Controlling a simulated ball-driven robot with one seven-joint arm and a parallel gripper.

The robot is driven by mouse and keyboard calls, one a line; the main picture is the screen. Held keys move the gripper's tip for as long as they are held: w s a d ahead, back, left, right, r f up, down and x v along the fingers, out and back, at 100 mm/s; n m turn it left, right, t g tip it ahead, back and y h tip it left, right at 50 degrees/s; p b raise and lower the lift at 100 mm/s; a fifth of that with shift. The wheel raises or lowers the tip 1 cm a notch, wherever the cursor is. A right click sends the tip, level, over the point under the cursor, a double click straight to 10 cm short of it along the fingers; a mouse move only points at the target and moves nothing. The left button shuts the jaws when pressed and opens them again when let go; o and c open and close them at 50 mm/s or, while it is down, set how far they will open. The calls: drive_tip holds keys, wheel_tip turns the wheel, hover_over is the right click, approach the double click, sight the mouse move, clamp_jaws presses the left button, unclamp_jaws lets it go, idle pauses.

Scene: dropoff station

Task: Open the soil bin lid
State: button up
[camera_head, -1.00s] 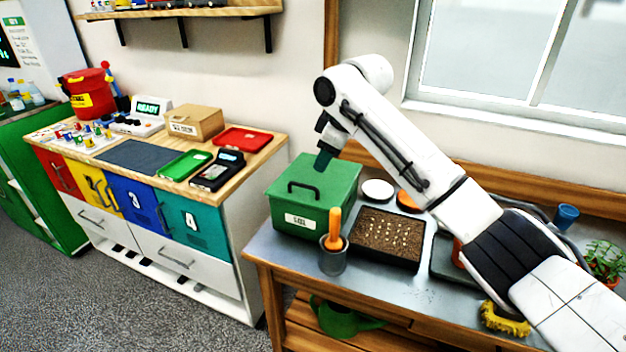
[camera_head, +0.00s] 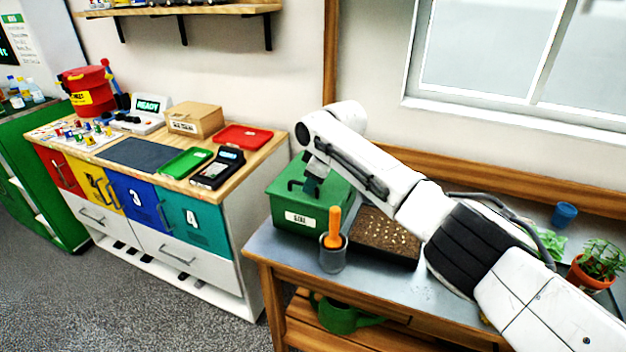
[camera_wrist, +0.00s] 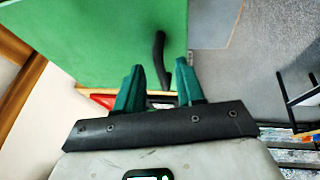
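The green soil bin (camera_head: 290,215) stands on the metal-topped bench with its lid down. A white label is on its front. The lid's black handle (camera_head: 294,186) is partly hidden by my gripper (camera_head: 312,184) in the head view. In the wrist view the green lid (camera_wrist: 90,35) fills the upper left, with the dark handle (camera_wrist: 160,48) standing up from it. The two green fingers of my gripper (camera_wrist: 159,72) are apart, and the handle's near end shows between them. I cannot tell whether either finger touches the handle.
An orange-handled tool stands in a grey cup (camera_head: 333,255) in front of the bin. A soil tray (camera_head: 388,238) is to the right, partly under my arm. A wooden-topped cabinet (camera_head: 250,165) stands close on the left. A potted plant (camera_head: 595,265) is at the far right.

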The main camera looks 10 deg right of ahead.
clamp_jaws()
idle(0.4)
idle(0.4)
